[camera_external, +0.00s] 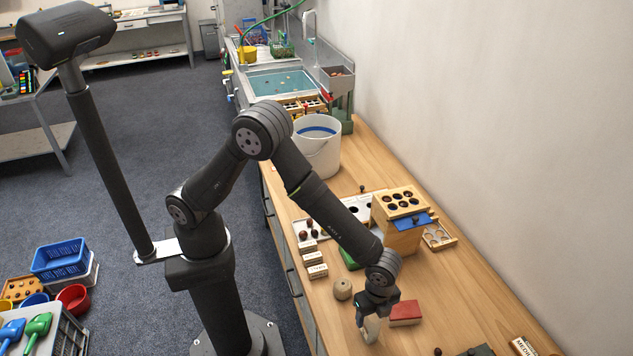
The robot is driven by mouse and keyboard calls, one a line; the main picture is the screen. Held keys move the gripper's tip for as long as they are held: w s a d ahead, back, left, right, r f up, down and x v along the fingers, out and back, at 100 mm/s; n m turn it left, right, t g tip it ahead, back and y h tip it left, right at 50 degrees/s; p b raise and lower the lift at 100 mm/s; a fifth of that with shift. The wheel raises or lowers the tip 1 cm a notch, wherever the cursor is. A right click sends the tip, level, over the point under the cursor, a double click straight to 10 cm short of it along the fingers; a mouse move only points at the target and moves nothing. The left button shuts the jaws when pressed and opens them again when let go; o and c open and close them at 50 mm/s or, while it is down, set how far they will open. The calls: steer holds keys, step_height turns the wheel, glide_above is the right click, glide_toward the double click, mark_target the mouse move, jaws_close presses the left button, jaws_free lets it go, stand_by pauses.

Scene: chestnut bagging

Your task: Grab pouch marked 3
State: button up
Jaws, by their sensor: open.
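I cannot make out a pouch with a readable 3 in this view. My gripper (368,322) is low over the wooden bench, pointing down, and its jaws are open. A pale rounded thing (371,329) shows at the fingertips; I cannot tell what it is or whether the fingers touch it. A red block-like thing (405,313) lies on the bench just right of my gripper. Small pale labelled pieces (313,258) lie in a row left of my forearm; their labels are too small to read.
A wooden box with round holes (400,201) stands behind my gripper, with a blue piece (415,222) on it. A wooden spool (342,289) is left of my gripper. A white bucket (318,150) stands farther back. A labelled box (524,346) is at front right. The right-hand bench is mostly clear.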

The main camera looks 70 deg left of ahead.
mark_target(372, 319)
steer(key=f, duration=0.5)
steer(key=shift+w+a+f, duration=0.1)
steer(key=shift+w+a, duration=0.05)
steer(key=shift+a, duration=0.1)
steer(key=c, duration=1)
